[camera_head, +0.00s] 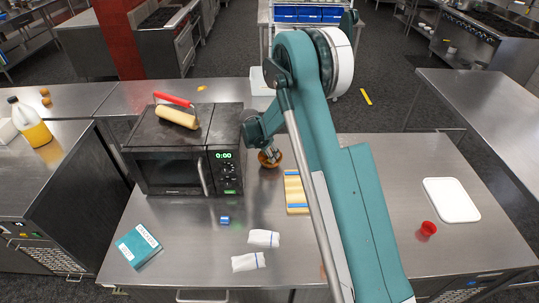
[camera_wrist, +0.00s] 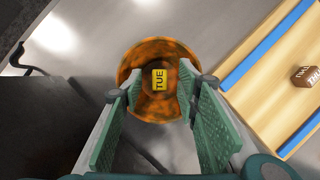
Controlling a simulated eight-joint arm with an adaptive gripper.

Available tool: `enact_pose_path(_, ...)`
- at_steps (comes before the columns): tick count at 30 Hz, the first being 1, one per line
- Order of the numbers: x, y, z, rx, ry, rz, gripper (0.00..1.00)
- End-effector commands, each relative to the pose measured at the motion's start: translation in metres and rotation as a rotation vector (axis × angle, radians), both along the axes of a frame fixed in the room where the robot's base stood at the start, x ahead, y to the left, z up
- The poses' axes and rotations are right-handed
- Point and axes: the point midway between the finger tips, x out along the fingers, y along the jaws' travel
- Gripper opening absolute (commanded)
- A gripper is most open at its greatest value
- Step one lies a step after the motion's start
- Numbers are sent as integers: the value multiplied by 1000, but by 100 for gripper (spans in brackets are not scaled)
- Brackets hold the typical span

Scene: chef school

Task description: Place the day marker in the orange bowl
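The orange bowl (camera_head: 270,162) stands on the steel counter just right of the microwave. In the wrist view the bowl (camera_wrist: 134,72) lies beyond my fingertips, mottled orange and brown. A dark day marker (camera_wrist: 160,79) with a yellow face reading "TUE" shows inside the bowl's outline, apart from both fingers. It appears to rest in the bowl; its exact height is hard to tell. My gripper (camera_wrist: 160,90) is open and empty above the bowl, with a wide gap between its fingers. In the head view my gripper (camera_head: 266,150) partly covers the bowl.
A wooden board with blue edges (camera_head: 295,192) lies right of the bowl; a brown lettered cube (camera_wrist: 306,76) is on it. The microwave (camera_head: 184,150) stands close on the left.

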Motion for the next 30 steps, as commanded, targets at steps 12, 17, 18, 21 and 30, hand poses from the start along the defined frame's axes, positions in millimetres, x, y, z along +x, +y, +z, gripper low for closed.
enact_pose_path(12, 0, 0, 17, 0, 0, 0, 32)
enact_pose_path(17, 0, 0, 33, 0, 0, 0, 32)
enact_pose_path(18, 0, 0, 38, 0, 0, 0, 32)
enact_pose_path(21, 0, 0, 48, 0, 0, 0, 32)
enact_pose_path(30, 0, 0, 70, 0, 0, 0, 32)
